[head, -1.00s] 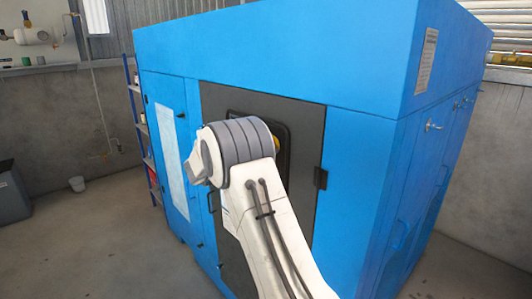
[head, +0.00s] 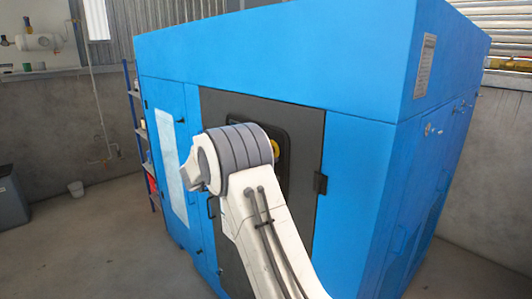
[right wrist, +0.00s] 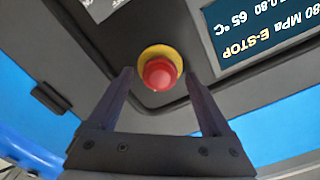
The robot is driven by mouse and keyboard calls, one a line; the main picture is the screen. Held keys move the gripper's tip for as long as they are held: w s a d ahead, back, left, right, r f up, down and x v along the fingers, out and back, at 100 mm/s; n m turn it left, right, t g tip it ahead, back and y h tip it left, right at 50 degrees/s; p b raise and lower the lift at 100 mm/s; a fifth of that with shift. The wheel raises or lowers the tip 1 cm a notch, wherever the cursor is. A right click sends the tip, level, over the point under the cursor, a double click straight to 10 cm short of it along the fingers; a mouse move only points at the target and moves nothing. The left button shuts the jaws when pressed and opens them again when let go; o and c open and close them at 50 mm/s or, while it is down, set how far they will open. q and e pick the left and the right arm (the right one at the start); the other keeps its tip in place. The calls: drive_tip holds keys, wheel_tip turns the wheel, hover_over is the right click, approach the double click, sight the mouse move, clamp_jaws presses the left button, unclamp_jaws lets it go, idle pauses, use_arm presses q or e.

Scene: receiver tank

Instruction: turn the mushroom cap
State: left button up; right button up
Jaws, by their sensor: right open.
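The mushroom cap (right wrist: 160,74) is a red round button on a yellow collar in the right wrist view, set on a dark panel. My right gripper (right wrist: 161,85) is open, with one dark finger on each side of the cap. The cap sits between the fingertips in the picture; I cannot tell whether they reach around it or stop short. In the head view my right arm hides the cap, and only a bit of the yellow collar (head: 277,147) shows past the wrist. My left gripper is not in view.
A display (right wrist: 262,38) with an E-STOP line is beside the cap. The dark door panel (head: 310,125) belongs to a large blue cabinet (head: 365,155). A black hinge or latch (head: 320,184) sticks out at its right edge.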

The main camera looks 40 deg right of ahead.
drive_tip(key=a+b, duration=0.2)
drive_tip(key=a, duration=0.7)
drive_tip(key=shift+s+a, duration=0.3)
drive_tip(key=shift+s, duration=0.1)
